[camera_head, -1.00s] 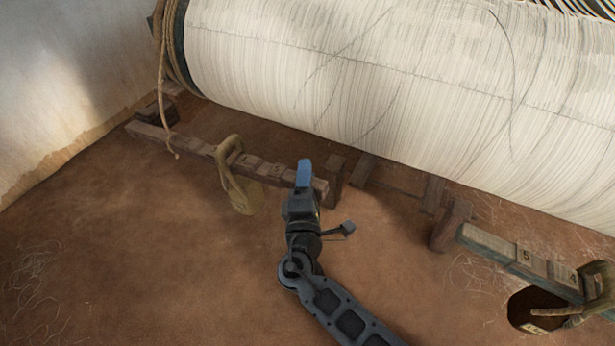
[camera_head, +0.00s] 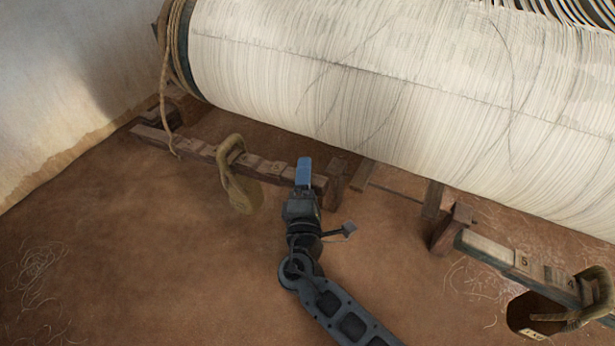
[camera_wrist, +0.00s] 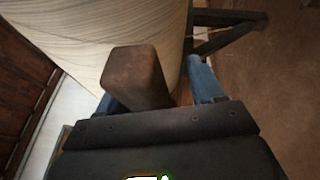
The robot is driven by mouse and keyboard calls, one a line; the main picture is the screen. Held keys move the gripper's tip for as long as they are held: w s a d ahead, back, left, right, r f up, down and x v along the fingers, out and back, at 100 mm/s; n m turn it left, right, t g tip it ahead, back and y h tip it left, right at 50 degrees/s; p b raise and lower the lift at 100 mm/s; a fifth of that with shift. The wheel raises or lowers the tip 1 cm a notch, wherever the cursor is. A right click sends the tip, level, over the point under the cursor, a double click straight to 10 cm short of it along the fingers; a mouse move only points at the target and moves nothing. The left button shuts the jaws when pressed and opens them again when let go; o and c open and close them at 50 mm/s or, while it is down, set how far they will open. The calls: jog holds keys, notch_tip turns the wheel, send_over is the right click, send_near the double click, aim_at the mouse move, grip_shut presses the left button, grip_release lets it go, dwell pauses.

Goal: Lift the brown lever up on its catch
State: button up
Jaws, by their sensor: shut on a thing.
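The brown lever (camera_head: 195,146) is a long wooden bar that runs from the left wall side to a short brown post (camera_head: 336,181), likely the catch, in the head view. My gripper (camera_head: 303,170) is shut on the lever near its right end, its blue fingers across the bar. In the wrist view, the lever's squared end (camera_wrist: 137,77) stands up between the blue fingers (camera_wrist: 155,92). The fingers cover part of the bar, and whether it touches the post cannot be told.
A rope loop with a weight (camera_head: 240,180) hangs on the lever. The large white warp roll (camera_head: 370,70) lies just behind.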

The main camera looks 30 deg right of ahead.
jog(key=v, duration=0.7)
jog(key=shift+s+a, duration=0.15)
jog(key=shift+s, duration=0.2)
jog(key=shift+c, duration=0.2)
